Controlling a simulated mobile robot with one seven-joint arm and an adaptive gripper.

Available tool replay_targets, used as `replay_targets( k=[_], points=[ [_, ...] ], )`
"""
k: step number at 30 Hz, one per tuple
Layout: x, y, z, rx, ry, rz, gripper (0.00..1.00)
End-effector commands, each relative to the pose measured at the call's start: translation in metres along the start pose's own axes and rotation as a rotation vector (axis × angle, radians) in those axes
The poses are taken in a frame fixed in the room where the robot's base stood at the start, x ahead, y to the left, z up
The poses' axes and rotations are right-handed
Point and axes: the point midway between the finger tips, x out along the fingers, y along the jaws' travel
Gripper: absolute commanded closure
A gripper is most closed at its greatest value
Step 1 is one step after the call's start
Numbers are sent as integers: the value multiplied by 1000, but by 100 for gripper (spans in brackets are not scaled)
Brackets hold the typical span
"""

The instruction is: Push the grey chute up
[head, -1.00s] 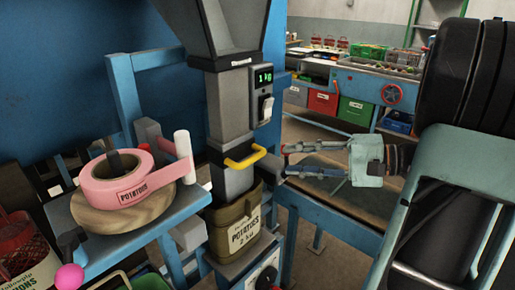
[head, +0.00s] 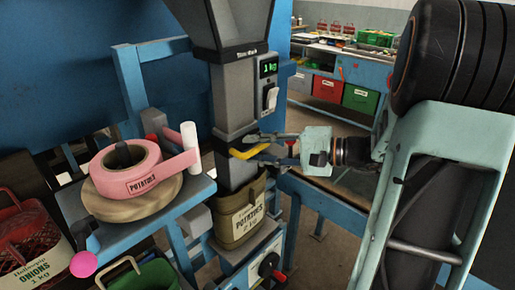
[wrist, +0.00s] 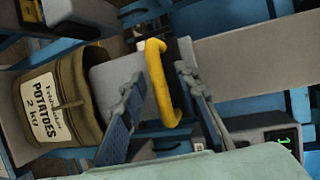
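The grey chute (head: 233,168) hangs below the hopper, and its lower end is inside the mouth of the brown potato sack (head: 237,222). A yellow handle (head: 250,152) sticks out from the front of the chute. My gripper (head: 266,148) is at the handle, coming from the right. In the wrist view the handle (wrist: 158,85) stands between my two spread fingers, with a gap visible on both sides. The chute (wrist: 117,80) and the sack (wrist: 70,100) show left of the handle there.
A pink tape roll (head: 130,170) lies on a round wooden piece on the shelf at left. A box with a green "1 kg" display and a switch (head: 270,96) is on the upper column. Onion sacks (head: 35,240) and a green crate (head: 150,275) are at lower left.

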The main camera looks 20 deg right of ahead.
Motion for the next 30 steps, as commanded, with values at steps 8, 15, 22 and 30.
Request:
replay_targets(
  k=[8, 15, 22, 30],
  points=[
    [0, 0, 0, 0, 0, 0, 93],
    [0, 0, 0, 0, 0, 0, 100],
    [-1, -2, 0, -1, 0, 0, 100],
    [-8, -41, 3, -7, 0, -3, 100]
  ],
)
